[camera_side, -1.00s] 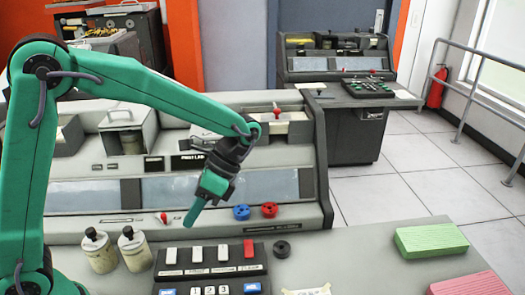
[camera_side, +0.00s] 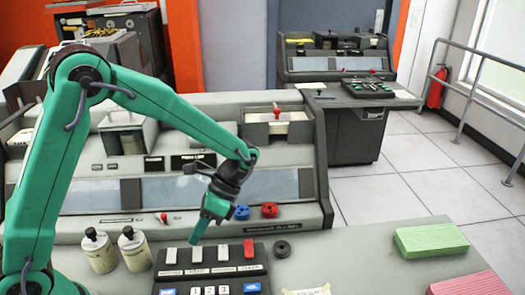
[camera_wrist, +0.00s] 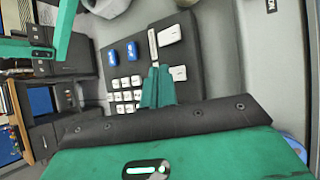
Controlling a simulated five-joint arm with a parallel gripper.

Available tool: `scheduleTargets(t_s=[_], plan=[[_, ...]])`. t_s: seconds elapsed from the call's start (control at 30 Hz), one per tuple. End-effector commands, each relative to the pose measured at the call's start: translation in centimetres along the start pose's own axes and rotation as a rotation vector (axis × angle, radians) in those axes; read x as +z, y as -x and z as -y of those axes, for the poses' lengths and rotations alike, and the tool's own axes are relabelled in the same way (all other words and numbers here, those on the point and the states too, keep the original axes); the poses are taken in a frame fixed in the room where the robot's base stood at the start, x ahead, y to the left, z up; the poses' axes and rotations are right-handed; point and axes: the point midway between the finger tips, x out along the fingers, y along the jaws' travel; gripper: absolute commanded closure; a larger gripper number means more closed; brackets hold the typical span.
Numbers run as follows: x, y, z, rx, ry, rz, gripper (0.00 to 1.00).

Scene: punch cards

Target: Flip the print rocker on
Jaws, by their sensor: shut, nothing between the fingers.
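A dark panel (camera_side: 210,268) holds a row of white rockers and one red rocker (camera_side: 249,249). The white rockers are a left one (camera_side: 171,257), a middle one (camera_side: 196,256) and a right one (camera_side: 223,253). Their labels are too small to read, so I cannot tell which is the print rocker. My green gripper (camera_side: 196,242) is shut and empty, its tip pointing down just above the middle white rocker. Contact cannot be told. In the wrist view the shut fingers (camera_wrist: 157,86) lie over the panel beside white rockers (camera_wrist: 169,35), partly hiding it.
A keypad with blue keys (camera_side: 251,288) and white keys sits in front of the rockers. Two cream bottles (camera_side: 98,252) stand left. Blue (camera_side: 241,212) and red (camera_side: 269,210) knobs sit behind. A green card stack (camera_side: 430,241) lies right.

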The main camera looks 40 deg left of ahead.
Motion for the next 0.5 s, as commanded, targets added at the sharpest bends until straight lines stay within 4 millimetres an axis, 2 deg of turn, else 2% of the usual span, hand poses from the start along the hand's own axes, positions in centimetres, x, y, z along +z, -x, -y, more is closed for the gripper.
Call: scheduleTargets(t_s=[0.2, 0.5], plan=[[-0.62, -0.93, 0.72, 0.004, 0.000, -0.002, 1.00], [-0.79, -1.17, 0.91, 0.005, 0.000, -0.004, 1.00]])
